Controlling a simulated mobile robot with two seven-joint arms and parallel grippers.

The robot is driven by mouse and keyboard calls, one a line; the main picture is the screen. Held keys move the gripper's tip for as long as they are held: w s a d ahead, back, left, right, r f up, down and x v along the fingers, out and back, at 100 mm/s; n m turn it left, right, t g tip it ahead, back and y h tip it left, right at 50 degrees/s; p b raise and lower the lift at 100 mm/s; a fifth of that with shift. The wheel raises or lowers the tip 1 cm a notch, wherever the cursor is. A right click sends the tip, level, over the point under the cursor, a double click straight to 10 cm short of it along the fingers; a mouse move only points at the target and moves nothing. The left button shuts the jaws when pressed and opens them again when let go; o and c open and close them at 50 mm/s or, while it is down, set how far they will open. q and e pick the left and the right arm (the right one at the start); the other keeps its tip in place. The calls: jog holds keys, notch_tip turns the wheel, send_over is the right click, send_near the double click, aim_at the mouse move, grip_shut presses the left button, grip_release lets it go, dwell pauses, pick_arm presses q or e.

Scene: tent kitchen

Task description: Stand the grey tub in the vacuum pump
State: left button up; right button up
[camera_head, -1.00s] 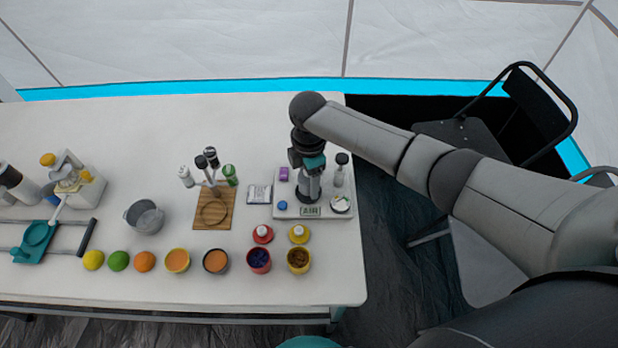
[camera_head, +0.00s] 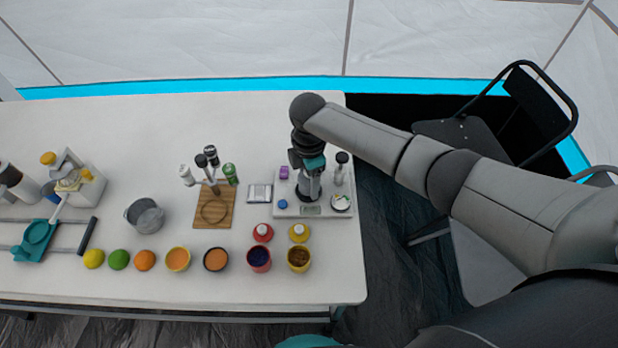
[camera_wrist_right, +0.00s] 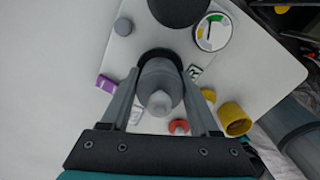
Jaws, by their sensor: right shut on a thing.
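The vacuum pump (camera_head: 326,210) is a pale flat base near the table's right end, with a round gauge (camera_head: 340,203), a blue button (camera_head: 283,204) and a small label plate (camera_head: 311,211). My right gripper (camera_head: 311,178) reaches down over it and is shut on the grey tub (camera_wrist_right: 160,88). In the right wrist view the fingers (camera_wrist_right: 158,98) hold the tub from both sides. Its far side overlaps a dark round ring (camera_wrist_right: 160,57) on the pump; how deep it sits I cannot tell. My left gripper is not in view.
A grey pot (camera_head: 145,216) and wooden board (camera_head: 213,209) are left. The back of the table is clear.

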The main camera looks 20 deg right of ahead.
jog(key=shift+f+b, duration=0.3)
jog(key=shift+f, duration=0.15)
jog(key=shift+r, duration=0.1)
jog(key=shift+r+p, duration=0.65)
jog(key=shift+p, duration=0.25)
jog(key=shift+r, duration=0.1)
jog(key=shift+p, duration=0.35)
jog(key=shift+f+b, duration=0.65)
jog(key=shift+f, duration=0.2)
dwell(0.6)
jog(key=o, duration=0.7)
